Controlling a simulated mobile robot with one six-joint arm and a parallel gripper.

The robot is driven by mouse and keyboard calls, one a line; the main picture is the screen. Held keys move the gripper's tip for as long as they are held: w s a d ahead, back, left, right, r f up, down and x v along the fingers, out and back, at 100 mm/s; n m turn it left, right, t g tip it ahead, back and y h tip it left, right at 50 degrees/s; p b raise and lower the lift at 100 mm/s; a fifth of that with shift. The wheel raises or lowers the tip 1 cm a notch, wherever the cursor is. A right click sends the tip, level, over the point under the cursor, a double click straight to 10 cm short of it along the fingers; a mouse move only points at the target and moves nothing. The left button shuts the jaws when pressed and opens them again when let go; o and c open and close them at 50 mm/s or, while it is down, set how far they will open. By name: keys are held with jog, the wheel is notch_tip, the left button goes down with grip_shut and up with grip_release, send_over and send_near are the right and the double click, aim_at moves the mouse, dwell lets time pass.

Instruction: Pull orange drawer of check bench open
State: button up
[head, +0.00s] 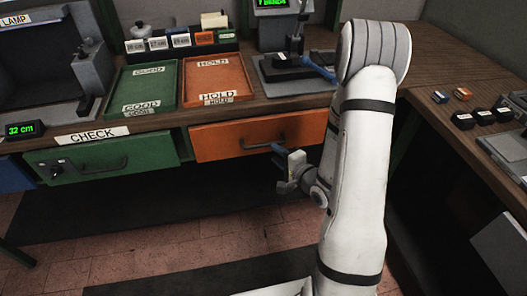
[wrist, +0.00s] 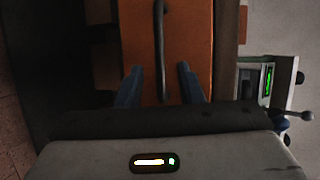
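The orange drawer (head: 225,141) is under the bench top, below the HOLD tray. Its front looks about flush with the bench, and I see no gap into it. Its dark bar handle (wrist: 160,40) runs up and down in the wrist view. My gripper (head: 277,154) is at the right part of the drawer front, by the handle. In the wrist view my gripper (wrist: 159,72) is open, with one blue finger on each side of the handle. Whether the fingers touch the handle is not clear. The gripper and arm partly hide the handle in the head view.
A green drawer (head: 130,160) with a CHECK label (head: 92,135) above it is to the left. The bench top carries a green tray (head: 140,88), an orange tray (head: 217,78) and a lever device (head: 295,65). A side bench (head: 465,70) stands at right. The floor in front looks clear.

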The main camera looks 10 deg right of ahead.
aim_at(263, 146)
jog(key=x, duration=0.7)
jog(key=shift+w+a+f, duration=0.1)
jog(key=shift+w+a, duration=0.1)
jog(key=shift+w, duration=0.1)
jog(key=shift+c, duration=0.5)
grip_shut()
jog(key=shift+a, duration=0.1)
